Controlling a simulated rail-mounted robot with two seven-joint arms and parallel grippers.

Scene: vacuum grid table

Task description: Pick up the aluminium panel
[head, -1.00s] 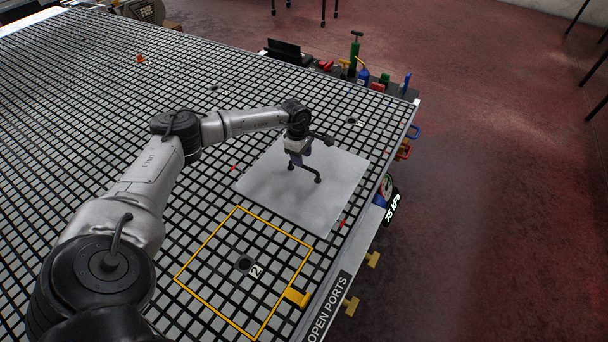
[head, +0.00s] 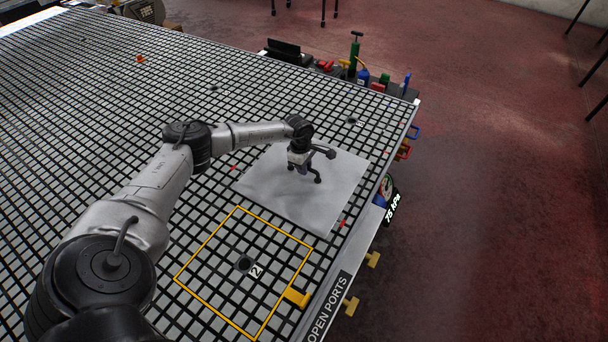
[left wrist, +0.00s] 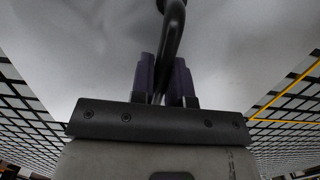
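The aluminium panel (head: 272,192) is a plain light-grey sheet lying flat on the grid table, above the yellow-outlined area. A dark handle (left wrist: 174,30) stands on it; one foot (head: 318,179) shows in the head view. My left gripper (head: 303,168) is low over the panel at this handle. In the left wrist view its two purplish fingers (left wrist: 164,75) sit close on either side of the curved bar and appear shut on it. The contact is partly hidden. My right gripper is not in view.
Red marks lie near the panel's edges. Bottles and tools (head: 362,76) stand along the far edge. A gauge (head: 385,190) reading 75 kPa is on the table's right side.

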